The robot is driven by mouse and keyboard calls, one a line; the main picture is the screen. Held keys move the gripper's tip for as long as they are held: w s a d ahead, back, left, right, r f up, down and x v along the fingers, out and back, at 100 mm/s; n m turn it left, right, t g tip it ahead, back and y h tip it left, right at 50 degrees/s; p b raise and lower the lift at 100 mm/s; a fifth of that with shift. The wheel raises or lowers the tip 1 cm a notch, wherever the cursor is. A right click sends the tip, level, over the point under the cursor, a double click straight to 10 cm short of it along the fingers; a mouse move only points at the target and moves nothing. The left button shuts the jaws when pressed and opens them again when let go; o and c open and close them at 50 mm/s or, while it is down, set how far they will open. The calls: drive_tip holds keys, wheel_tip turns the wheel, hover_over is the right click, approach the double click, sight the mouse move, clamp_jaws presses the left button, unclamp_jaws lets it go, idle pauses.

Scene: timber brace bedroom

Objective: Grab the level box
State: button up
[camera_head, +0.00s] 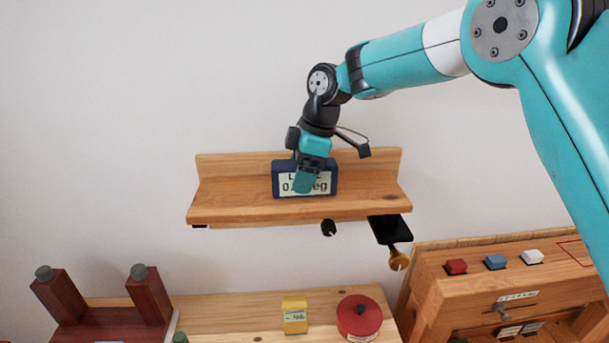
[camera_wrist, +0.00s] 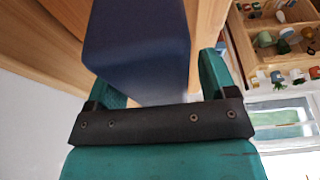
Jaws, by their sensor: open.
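The level box (camera_head: 330,182) is a dark blue box with a pale display face reading partly "0. deg". It stands upright on the wooden wall shelf (camera_head: 230,200) in the head view. My gripper (camera_head: 305,182) is in front of it and covers the middle of its face. In the wrist view the dark blue box (camera_wrist: 137,45) fills the space between the two teal fingers of my open gripper (camera_wrist: 158,75). Whether the fingers touch its sides I cannot tell.
Below the shelf are a yellow block (camera_head: 294,316) and a round red object (camera_head: 360,318) on a lower wooden surface. A black bracket with a brass knob (camera_head: 399,261) hangs under the shelf's right end. A wooden bench (camera_head: 500,290) stands at right.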

drive_tip(key=c, duration=1.2)
drive_tip(key=shift+r, duration=0.1)
